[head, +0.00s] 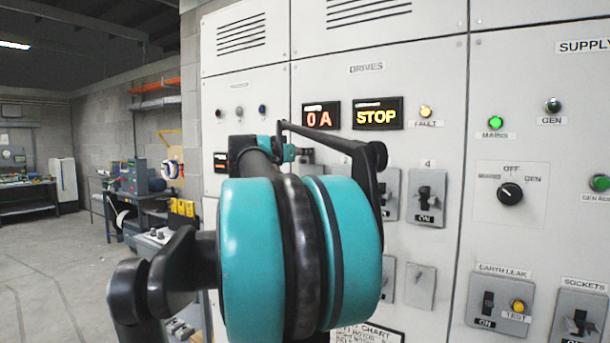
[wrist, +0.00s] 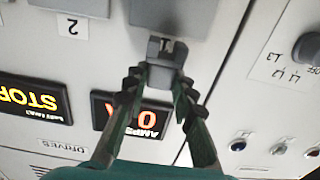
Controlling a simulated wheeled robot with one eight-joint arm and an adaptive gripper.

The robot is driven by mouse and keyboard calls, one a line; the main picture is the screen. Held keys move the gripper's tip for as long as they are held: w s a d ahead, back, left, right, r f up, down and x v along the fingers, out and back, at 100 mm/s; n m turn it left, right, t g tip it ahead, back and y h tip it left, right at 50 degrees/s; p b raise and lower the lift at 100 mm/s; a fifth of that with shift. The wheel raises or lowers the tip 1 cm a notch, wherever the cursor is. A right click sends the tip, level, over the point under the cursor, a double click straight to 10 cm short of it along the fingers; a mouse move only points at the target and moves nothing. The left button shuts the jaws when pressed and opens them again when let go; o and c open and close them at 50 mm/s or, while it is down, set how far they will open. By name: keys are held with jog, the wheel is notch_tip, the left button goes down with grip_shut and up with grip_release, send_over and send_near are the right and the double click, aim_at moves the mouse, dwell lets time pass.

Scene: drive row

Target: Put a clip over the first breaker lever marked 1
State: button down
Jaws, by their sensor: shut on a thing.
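In the wrist view, which is upside down, my gripper (wrist: 160,82) is shut on a small grey clip (wrist: 160,70). The breaker's lever is not clearly visible, and I cannot tell whether the clip touches anything.
A label marked 2 (wrist: 72,25) is beside it in the wrist view. The amps display (wrist: 135,115) and STOP display (wrist: 35,98) are close to the fingers. In the head view, breaker 4 (head: 427,198) is right of my arm, with a rotary switch (head: 510,193) further right.

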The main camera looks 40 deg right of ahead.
aim_at(311, 172)
jog(key=f, duration=0.6)
jog(key=shift+w+d+f, duration=0.1)
jog(key=shift+d+f, duration=0.15)
jog(key=shift+d, duration=0.1)
jog(key=shift+d+f, duration=0.15)
jog(key=shift+f, duration=0.1)
jog(key=shift+w, duration=0.1)
jog(key=c, duration=1.3)
grip_release()
jog(key=shift+f, duration=0.1)
jog(key=shift+o, duration=0.2)
jog(key=v, duration=1.2)
